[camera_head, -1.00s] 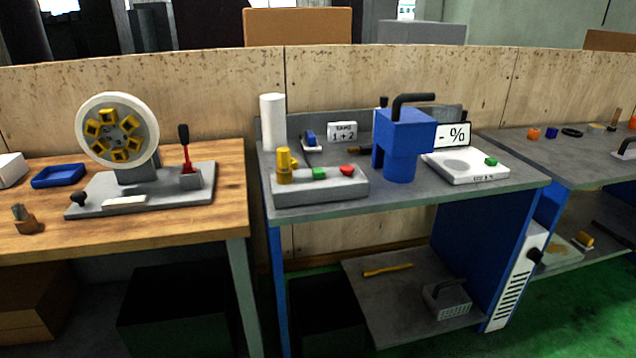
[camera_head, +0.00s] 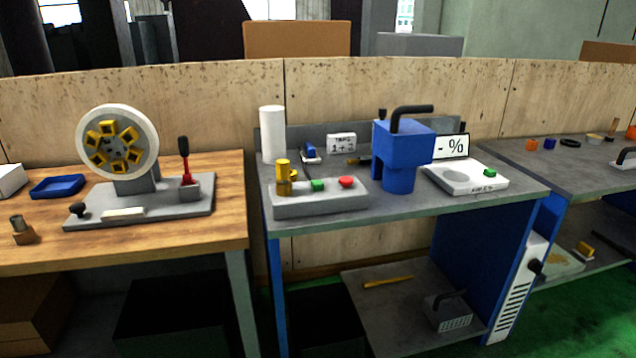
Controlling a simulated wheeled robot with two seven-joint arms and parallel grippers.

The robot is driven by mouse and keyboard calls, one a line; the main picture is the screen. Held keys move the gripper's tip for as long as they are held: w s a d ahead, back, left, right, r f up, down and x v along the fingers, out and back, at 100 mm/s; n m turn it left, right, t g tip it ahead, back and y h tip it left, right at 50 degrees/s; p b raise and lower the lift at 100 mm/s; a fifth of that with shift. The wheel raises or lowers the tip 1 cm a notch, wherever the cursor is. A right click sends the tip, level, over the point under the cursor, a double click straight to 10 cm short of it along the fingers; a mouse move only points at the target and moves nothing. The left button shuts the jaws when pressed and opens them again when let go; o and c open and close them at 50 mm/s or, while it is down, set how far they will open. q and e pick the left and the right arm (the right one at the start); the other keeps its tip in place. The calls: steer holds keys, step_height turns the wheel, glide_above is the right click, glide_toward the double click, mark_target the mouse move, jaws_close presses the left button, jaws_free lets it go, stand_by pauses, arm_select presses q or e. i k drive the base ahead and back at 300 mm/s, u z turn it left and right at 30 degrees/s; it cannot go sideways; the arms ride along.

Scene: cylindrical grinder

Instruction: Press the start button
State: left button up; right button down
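A grey control box (camera_head: 330,202) sits at the front left of the grey middle table. On its top are a green button (camera_head: 317,185), a red button (camera_head: 346,182) and a yellow cylinder piece (camera_head: 283,178). A blue machine (camera_head: 402,150) with a black handle stands just right of the box. Another small green button (camera_head: 489,172) is on a white plate device (camera_head: 465,178) farther right. No label naming a start button is readable. Neither of my grippers is in view.
A wooden table (camera_head: 120,235) at left holds a wheel with yellow blocks (camera_head: 117,142), a red lever (camera_head: 185,165) and a blue tray (camera_head: 57,187). A white cylinder (camera_head: 272,135) and a small sign (camera_head: 341,144) stand behind the control box. The space before the tables looks clear.

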mark_target(317, 185)
steer(key=u, duration=1.6)
steer(key=i, duration=1.25)
steer(key=z, duration=2.35)
